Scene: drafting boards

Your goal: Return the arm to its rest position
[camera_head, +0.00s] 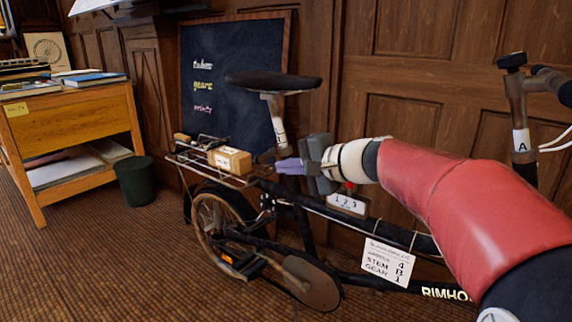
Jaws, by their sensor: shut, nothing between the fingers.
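My red and black arm (430,190) reaches in from the lower right, across the frame of a black bicycle (325,210). My gripper (281,165) is at its far end, pointing left, with its purplish fingers shut and empty. The fingers appear just below the bicycle's saddle (272,81), in front of the seat post (277,120); I cannot tell if they touch it. The arm hides part of the bicycle's front half.
A rear rack (205,165) carries a small wooden box (230,160). Handlebars (545,80) stand at the right. Behind are a chalkboard (235,60) and wood-panelled wall. A wooden desk (75,125) and dark bin (137,184) stand left. The floor at lower left is clear.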

